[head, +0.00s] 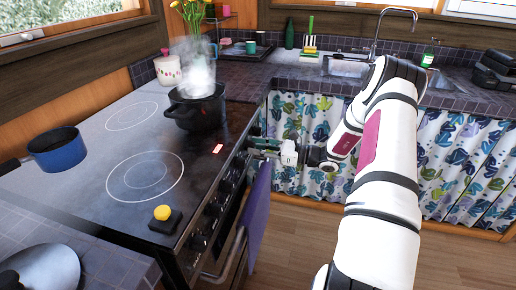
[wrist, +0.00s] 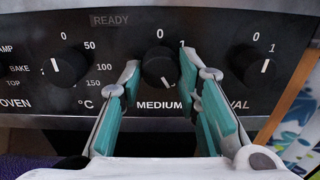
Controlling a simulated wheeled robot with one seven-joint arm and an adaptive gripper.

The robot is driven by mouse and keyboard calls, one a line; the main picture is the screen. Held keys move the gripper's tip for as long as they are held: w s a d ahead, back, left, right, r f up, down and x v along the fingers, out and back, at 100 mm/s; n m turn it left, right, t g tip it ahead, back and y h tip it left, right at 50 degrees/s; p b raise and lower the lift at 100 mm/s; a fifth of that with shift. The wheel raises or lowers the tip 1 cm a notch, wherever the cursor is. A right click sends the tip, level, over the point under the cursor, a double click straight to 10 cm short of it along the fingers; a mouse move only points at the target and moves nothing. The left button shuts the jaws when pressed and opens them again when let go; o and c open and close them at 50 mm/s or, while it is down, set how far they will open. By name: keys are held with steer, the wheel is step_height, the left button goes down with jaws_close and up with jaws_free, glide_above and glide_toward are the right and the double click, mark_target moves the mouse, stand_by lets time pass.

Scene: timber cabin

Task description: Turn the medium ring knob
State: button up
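The medium ring knob (wrist: 158,66) is a round black knob on the dark stove panel, above the word MEDIUM in the wrist view. A small white mark shows low on its face. My gripper (wrist: 160,68) has its two teal-lined fingers on either side of this knob. The fingers are apart, with what looks like a narrow gap to the knob on each side; contact is not clear. In the head view my gripper (head: 266,147) is at the far end of the stove's front panel, and the knob there is hidden.
The oven knob (wrist: 64,66) is left of my gripper and the oval knob (wrist: 254,65) is right. A steaming black pot (head: 196,108) and a blue pan (head: 58,150) are on the stove (head: 100,165). A purple cloth (head: 254,215) hangs in front. Open floor lies right.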

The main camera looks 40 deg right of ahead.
steer(key=c, duration=0.4)
steer(key=shift+c, duration=0.2)
steer(key=shift+n, duration=0.3)
steer(key=n+b, duration=2)
steer(key=n, duration=0.9)
steer(key=shift+b, duration=0.35)
steer(key=shift+n, duration=0.3)
